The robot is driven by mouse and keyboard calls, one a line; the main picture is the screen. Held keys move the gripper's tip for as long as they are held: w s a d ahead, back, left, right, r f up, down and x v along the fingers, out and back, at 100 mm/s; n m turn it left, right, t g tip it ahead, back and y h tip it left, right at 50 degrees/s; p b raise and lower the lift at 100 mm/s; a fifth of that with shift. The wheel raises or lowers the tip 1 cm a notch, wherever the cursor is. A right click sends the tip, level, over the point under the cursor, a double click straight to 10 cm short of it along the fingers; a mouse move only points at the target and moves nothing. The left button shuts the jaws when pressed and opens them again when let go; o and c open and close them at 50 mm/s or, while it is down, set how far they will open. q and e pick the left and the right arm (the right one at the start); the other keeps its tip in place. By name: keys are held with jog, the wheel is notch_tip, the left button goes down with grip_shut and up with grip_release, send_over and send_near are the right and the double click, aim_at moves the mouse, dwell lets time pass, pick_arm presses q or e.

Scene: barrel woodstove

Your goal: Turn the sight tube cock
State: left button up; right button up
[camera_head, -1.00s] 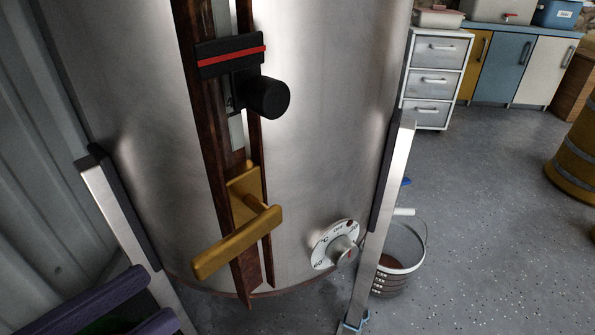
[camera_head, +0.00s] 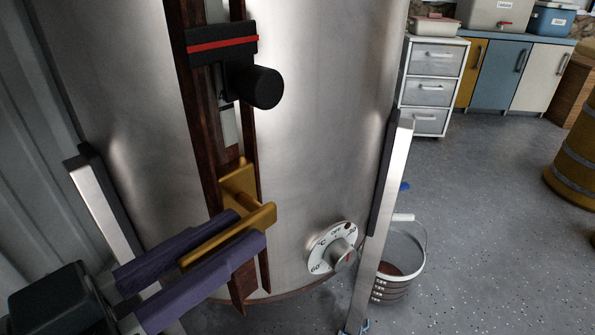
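The sight tube cock is a yellow lever handle (camera_head: 256,220) on a yellow plate (camera_head: 240,180), low on the brown sight tube frame (camera_head: 207,120) of the metal barrel (camera_head: 320,120). The lever slopes down to the left. My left gripper (camera_head: 252,227) comes in from the lower left, with purple fingers apart, one above and one below the lever. The lever lies between them; a gap shows along part of it, and I cannot tell whether either finger touches it. My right gripper is not in view.
A black knob (camera_head: 262,88) on a slider with a red line (camera_head: 222,44) sits higher on the frame. A round dial (camera_head: 333,247) is at the lower right of the barrel. Metal legs (camera_head: 385,210) stand at both sides. A bucket (camera_head: 402,262) is behind the right leg.

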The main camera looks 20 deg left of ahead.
pick_arm(q)
grip_shut()
dwell(1.1)
